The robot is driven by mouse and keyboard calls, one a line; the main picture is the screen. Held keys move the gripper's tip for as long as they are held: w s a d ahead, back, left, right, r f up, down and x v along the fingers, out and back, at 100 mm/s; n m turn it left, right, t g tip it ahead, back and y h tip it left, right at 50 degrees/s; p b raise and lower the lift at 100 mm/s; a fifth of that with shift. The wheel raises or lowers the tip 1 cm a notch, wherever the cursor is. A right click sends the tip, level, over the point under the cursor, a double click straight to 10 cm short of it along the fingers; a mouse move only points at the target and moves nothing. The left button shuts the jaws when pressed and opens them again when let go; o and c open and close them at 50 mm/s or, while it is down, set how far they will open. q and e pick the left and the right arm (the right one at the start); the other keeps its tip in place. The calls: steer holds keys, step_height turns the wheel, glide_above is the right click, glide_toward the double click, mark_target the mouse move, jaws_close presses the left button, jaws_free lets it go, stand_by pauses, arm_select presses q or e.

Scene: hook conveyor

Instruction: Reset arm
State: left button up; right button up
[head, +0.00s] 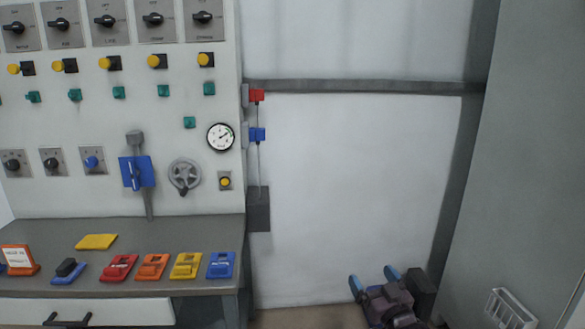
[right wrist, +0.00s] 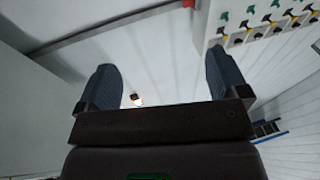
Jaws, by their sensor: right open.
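My right gripper (head: 373,285) is low in the head view, right of the console and in front of the white wall. Its two blue-tipped fingers stand apart with nothing between them. In the right wrist view the same gripper (right wrist: 163,85) shows its dark fingers spread wide and empty. It touches nothing that I can see. My left gripper is not in either view.
A control panel (head: 110,185) with knobs, buttons, a gauge (head: 220,137) and a valve wheel (head: 184,175) stands at left. Its desk (head: 180,238) carries several coloured blocks. A grey partition (head: 520,150) stands at right. The white wall (head: 350,180) between is clear.

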steer(key=s+d+f+g+h, duration=0.2)
steer(key=s+f, duration=0.4)
steer(key=s, duration=0.7)
steer(key=s+d+f+m+g+h+p, duration=0.1)
steer(key=s+f, duration=0.4)
steer(key=s, duration=0.8)
steer(key=s+d+f+m+g+h, duration=0.1)
steer(key=s+d+f+g+h, duration=0.2)
steer(key=s, duration=1)
step_height(320, 180, down, 4)
steer(key=shift+d+r+g, duration=0.2)
steer(key=shift+d+g, duration=0.9)
steer(key=shift+g, duration=0.1)
steer(key=shift+c, duration=0.4)
